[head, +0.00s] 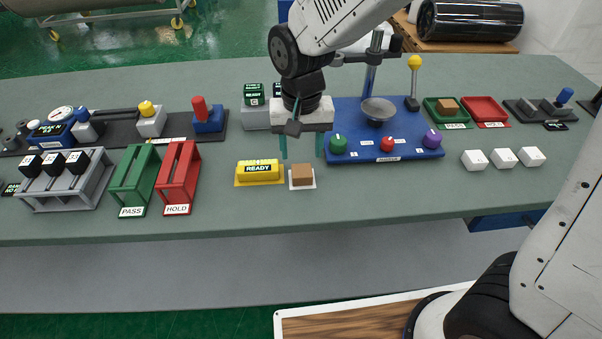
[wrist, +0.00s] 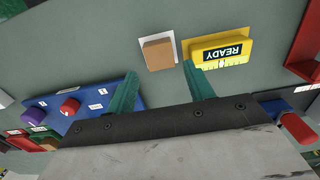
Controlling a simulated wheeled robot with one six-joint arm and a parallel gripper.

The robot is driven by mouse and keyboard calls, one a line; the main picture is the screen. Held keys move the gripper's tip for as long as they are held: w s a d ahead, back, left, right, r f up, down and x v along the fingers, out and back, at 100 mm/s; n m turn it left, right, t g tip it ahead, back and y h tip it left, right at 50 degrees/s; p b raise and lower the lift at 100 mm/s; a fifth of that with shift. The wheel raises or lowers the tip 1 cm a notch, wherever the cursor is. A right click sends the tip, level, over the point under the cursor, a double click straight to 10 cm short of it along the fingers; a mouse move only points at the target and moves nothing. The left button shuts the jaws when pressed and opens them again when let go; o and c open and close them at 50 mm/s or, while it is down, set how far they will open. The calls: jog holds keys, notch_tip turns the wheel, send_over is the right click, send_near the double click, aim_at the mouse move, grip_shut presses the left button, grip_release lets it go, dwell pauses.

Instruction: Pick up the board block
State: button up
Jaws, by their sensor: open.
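A small brown block (head: 302,174) sits on a white square on the bench, right of the yellow READY block (head: 259,172). In the wrist view the brown block (wrist: 157,54) lies just beyond the fingertips, apart from them. My gripper (head: 301,147) is above the bench behind the block, pointing down, with its two green fingers spread and nothing between them. The fingers also show in the wrist view (wrist: 160,72). A second brown block (head: 447,104) lies in a green tray (head: 458,119). No label tells which is the board block.
A blue panel (head: 350,107) with coloured knobs and a metal bowl (head: 378,110) stands right of my gripper. Green PASS (head: 133,180) and red HOLD (head: 177,177) racks stand to the left. White blocks (head: 503,158) are at right. The bench front is clear.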

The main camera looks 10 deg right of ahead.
aim_at(302, 172)
jog(key=f, duration=0.7)
jog(key=shift+s+f, duration=0.15)
jog(key=shift+s, duration=0.05)
jog(key=shift+c, duration=0.3)
jog(key=c, duration=0.7)
